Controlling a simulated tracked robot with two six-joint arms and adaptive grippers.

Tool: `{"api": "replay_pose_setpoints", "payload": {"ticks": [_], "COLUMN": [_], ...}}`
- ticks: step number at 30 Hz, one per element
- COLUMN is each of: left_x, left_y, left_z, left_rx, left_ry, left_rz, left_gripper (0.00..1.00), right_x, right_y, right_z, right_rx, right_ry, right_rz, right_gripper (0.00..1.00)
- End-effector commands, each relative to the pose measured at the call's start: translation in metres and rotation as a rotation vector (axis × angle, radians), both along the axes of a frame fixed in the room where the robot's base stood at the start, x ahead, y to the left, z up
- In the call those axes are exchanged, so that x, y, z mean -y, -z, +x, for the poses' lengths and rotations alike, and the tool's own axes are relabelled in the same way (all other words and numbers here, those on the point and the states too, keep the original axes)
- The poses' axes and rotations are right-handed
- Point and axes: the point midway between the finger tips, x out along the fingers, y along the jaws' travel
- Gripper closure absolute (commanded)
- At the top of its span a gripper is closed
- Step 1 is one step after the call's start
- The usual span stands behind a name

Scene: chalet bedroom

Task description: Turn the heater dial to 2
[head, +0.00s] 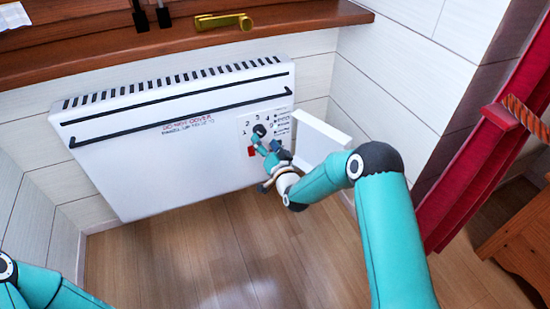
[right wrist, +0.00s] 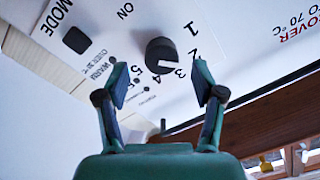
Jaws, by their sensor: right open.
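The white heater (head: 170,150) hangs on the wall below the sill. Its black dial (head: 259,130) is on the control panel at its right end, with numbers around it. In the head view the right gripper (head: 266,146) partly covers the panel. My left gripper is out of view.
A white open flap (head: 322,136) stands out right of the panel, close to my right wrist. A black MODE button (right wrist: 75,40) is near the dial. A wooden sill (head: 120,58) with a brass handle (head: 224,22) runs above. A red curtain (head: 490,150) hangs at right.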

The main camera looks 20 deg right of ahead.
Motion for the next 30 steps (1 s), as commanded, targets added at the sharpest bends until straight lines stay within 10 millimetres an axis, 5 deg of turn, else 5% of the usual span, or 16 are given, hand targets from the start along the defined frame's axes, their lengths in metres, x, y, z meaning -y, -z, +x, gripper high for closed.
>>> {"api": "replay_pose_setpoints", "payload": {"ticks": [12, 30], "left_x": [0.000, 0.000], "left_y": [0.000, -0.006], "left_z": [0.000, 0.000], "left_rx": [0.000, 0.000], "left_ry": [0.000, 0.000], "left_rz": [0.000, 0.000], "left_gripper": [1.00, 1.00], "right_x": [0.005, 0.000], "right_y": [0.002, 0.015], "right_z": [-0.071, -0.088], "right_rx": [-0.002, -0.078], "right_ry": [0.002, -0.012], "right_rz": [0.001, -0.011], "right_gripper": [0.32, 0.32]}}
